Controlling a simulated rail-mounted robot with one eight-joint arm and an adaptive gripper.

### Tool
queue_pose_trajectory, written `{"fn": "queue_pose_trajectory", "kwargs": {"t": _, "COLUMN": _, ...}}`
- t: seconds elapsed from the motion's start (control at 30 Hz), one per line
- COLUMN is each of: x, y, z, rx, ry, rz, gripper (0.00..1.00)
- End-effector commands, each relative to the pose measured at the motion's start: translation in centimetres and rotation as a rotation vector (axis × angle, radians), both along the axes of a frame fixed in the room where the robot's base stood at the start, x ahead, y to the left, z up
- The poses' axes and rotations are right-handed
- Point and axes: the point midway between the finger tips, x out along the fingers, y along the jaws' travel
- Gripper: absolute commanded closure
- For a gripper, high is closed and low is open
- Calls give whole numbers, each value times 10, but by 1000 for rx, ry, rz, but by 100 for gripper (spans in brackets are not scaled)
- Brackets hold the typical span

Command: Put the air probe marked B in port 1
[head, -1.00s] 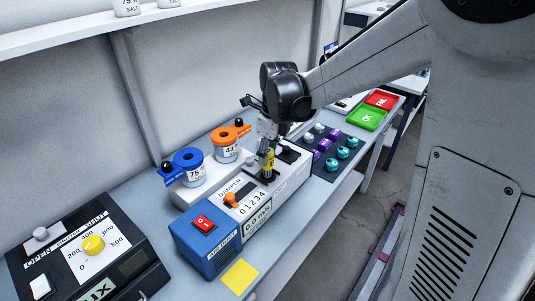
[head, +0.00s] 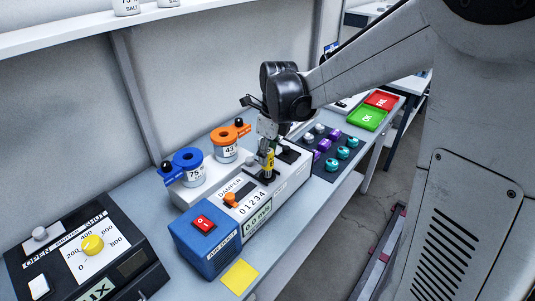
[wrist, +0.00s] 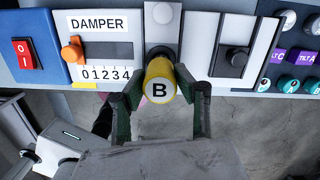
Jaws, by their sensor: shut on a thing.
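The air probe marked B (wrist: 159,88) is yellow with a white cap and a black letter. My gripper (wrist: 158,100) is shut on it, one finger on each side. In the head view the probe (head: 268,158) is upright, its dark lower end at a dark port (head: 265,176) on top of the white air duct unit (head: 290,190). I cannot tell how deep the lower end sits. In the wrist view the cap hides most of this port. No port number is readable.
The unit carries an orange damper slider (head: 230,199) and a blue box with a red switch (head: 203,223). Blue (head: 188,160) and orange (head: 225,137) ringed cups stand behind. A dark tray of knobs (head: 333,150) is to the right, a black dial console (head: 85,250) to the left.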

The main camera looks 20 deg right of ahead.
Motion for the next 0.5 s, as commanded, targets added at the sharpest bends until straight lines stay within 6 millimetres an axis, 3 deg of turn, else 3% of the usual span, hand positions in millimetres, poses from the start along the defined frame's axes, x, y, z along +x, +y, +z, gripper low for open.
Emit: {"fn": "queue_pose_trajectory", "kwargs": {"t": 0.5, "x": 0, "y": 0, "z": -5, "rx": 0, "ry": 0, "rz": 0, "gripper": 100}}
